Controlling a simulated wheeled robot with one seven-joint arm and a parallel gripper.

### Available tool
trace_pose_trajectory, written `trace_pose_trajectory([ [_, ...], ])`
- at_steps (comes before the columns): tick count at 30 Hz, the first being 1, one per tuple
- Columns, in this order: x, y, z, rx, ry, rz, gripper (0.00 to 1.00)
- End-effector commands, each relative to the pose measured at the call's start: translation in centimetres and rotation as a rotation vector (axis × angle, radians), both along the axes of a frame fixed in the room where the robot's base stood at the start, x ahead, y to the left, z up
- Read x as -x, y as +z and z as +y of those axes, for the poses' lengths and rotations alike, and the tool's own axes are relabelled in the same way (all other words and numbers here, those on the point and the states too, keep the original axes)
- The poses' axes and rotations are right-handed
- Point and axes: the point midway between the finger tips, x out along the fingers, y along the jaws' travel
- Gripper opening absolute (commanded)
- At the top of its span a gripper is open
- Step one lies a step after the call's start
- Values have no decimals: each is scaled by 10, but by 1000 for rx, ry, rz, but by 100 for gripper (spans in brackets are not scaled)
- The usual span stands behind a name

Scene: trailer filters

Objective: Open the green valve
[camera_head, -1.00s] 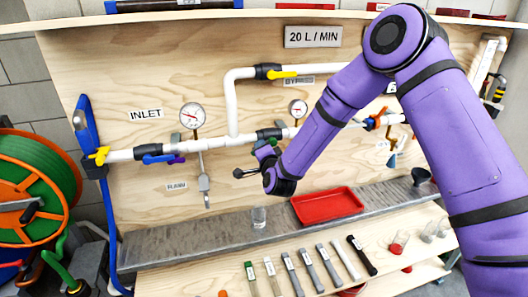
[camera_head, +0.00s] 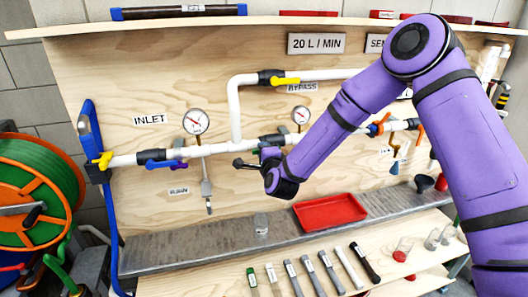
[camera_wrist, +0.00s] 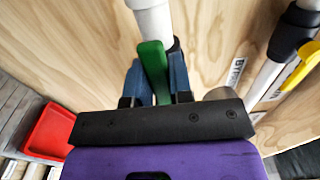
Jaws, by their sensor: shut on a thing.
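The green valve handle (camera_wrist: 153,68) stands between the two blue fingers of my gripper (camera_wrist: 156,78) in the wrist view. My gripper is shut on the handle, with a finger on each side. A white pipe (camera_wrist: 150,18) with a dark fitting lies just beyond the handle. In the head view my wrist (camera_head: 282,178) is in front of the middle of the pipe run, by a black valve body (camera_head: 271,140).
Other handles are near: yellow on the bypass (camera_head: 286,81), blue (camera_head: 160,163) and yellow (camera_head: 103,160) at the inlet. Two gauges (camera_head: 196,121) (camera_head: 300,114) stand on the pipe.

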Motion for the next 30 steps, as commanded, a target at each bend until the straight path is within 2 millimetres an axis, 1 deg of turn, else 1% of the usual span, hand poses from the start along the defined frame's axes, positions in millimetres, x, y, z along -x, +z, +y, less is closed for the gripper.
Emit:
trace_pose_trajectory([
  [6,0,-1,0,-3,-1,3,0],
  [7,0,-1,0,-3,-1,3,23],
  [10,0,-1,0,-3,-1,2,46],
  [18,0,0,0,-1,0,0,46],
  [22,7,0,-2,-1,1,1,46],
  [26,25,0,-7,0,2,1,46],
  [30,52,0,-14,0,2,2,46],
])
